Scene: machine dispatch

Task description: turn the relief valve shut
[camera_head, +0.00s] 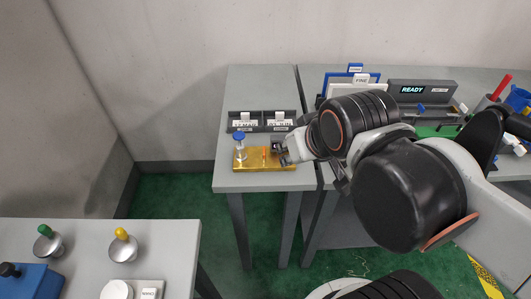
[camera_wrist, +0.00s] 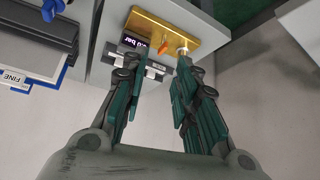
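A gold plate (camera_head: 246,164) lies on the grey table and carries a post with a blue knob (camera_head: 239,137), a small orange part (camera_head: 265,153) and a dark box. In the wrist view the gold plate (camera_wrist: 172,27) shows the orange part (camera_wrist: 160,46), a pale post (camera_wrist: 183,48) and a dark display (camera_wrist: 134,41) with a partly covered "bar" reading. I cannot tell for certain which part is the relief valve. My gripper (camera_wrist: 158,66) is open and empty, its fingers pointing at the plate. In the head view my gripper (camera_head: 283,152) is at the plate's right end and hides part of it.
Two labelled grey bins (camera_head: 262,121) stand behind the plate. A "READY" display (camera_head: 412,91) and a blue-framed "FINE" holder (camera_head: 362,80) are on the right table. A nearer table (camera_head: 180,235) at left holds green and yellow knobs. Floor between the tables is clear.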

